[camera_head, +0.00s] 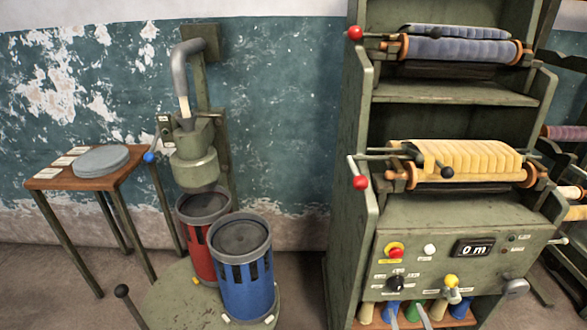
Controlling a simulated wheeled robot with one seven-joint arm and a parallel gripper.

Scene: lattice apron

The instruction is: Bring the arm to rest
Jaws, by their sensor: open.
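My gripper and arm do not show in the head view, so I cannot see how the arm is posed. A green hopper (194,165) hangs from a wall bracket under a bent grey pipe (180,75). Below it, a red slotted canister (196,245) and a blue slotted canister (247,285) stand on a round green base (180,300). The blue one is in front and partly hides the red one. Both seem to have grey lids or fillings.
A small wooden table (110,180) with grey discs (101,160) stands at the left. A tall green machine (350,230) at the right carries a blue roll (455,49), a yellow roll (460,157) and a display (474,248) reading 0 m. Levers (122,291) stick out. Bare floor shows between.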

